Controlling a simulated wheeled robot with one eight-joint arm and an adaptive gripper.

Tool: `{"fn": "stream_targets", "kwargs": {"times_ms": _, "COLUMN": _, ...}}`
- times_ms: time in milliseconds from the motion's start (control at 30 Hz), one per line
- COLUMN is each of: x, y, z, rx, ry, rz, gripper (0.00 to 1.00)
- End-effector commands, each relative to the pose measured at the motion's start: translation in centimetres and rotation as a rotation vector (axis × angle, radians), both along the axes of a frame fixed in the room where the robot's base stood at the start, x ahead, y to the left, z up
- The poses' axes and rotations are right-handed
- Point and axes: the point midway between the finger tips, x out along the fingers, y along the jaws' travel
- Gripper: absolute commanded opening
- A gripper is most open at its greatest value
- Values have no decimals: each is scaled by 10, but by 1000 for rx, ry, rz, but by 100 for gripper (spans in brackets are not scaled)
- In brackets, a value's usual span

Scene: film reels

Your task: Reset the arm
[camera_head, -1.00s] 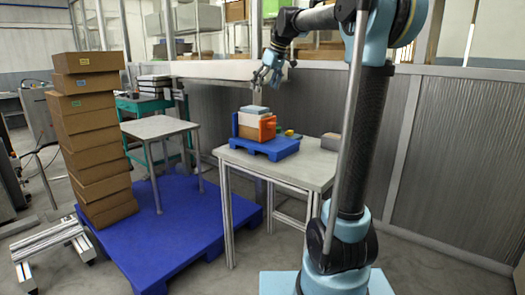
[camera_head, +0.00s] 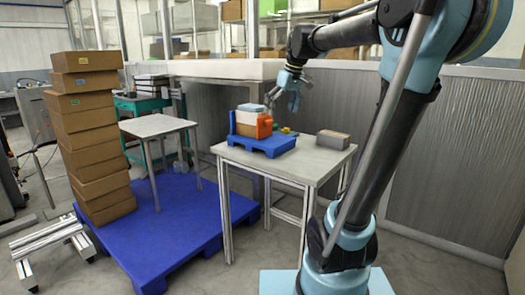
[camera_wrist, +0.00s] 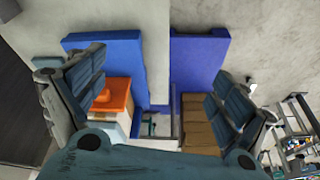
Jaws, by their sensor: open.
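My gripper (camera_head: 280,98) is open and empty, its fingers pointing down above the grey worktable (camera_head: 290,168) in the head view. It hangs close above and slightly right of a blue holder (camera_head: 270,146) carrying a pale box (camera_head: 246,122) and an orange piece (camera_head: 264,126). Whether it touches them I cannot tell. In the wrist view, my two fingers (camera_wrist: 160,82) are spread wide with nothing held between them. The orange piece (camera_wrist: 112,97) and part of the blue holder (camera_wrist: 100,50) show beside the left finger.
A grey box (camera_head: 333,140) lies at the table's right. A tall stack of brown boxes (camera_head: 95,135) stands on a blue pallet (camera_head: 165,245), beside a small table (camera_head: 157,126). A grey partition (camera_head: 450,165) stands behind.

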Motion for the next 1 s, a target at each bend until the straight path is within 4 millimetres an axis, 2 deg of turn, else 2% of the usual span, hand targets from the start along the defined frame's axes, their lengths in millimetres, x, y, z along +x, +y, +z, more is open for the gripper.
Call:
{"fn": "stream_targets", "kwargs": {"times_ms": 33, "x": -18, "y": -10, "z": -14, "rx": -4, "ry": 8, "rz": -33, "gripper": 93}}
{"fn": "stream_targets", "kwargs": {"times_ms": 300, "x": -98, "y": -52, "z": -85, "rx": -26, "ry": 46, "rz": -214, "gripper": 93}}
{"fn": "stream_targets", "kwargs": {"times_ms": 467, "x": -145, "y": -72, "z": -133, "rx": -39, "ry": 66, "rz": -322, "gripper": 93}}
{"fn": "stream_targets", "kwargs": {"times_ms": 700, "x": -212, "y": -98, "z": -211, "rx": -58, "ry": 90, "rz": -481, "gripper": 93}}
{"fn": "stream_targets", "kwargs": {"times_ms": 900, "x": -252, "y": -111, "z": -263, "rx": -69, "ry": 103, "rz": -585, "gripper": 93}}
{"fn": "stream_targets", "kwargs": {"times_ms": 1000, "x": -263, "y": -115, "z": -278, "rx": -74, "ry": 108, "rz": -614, "gripper": 93}}
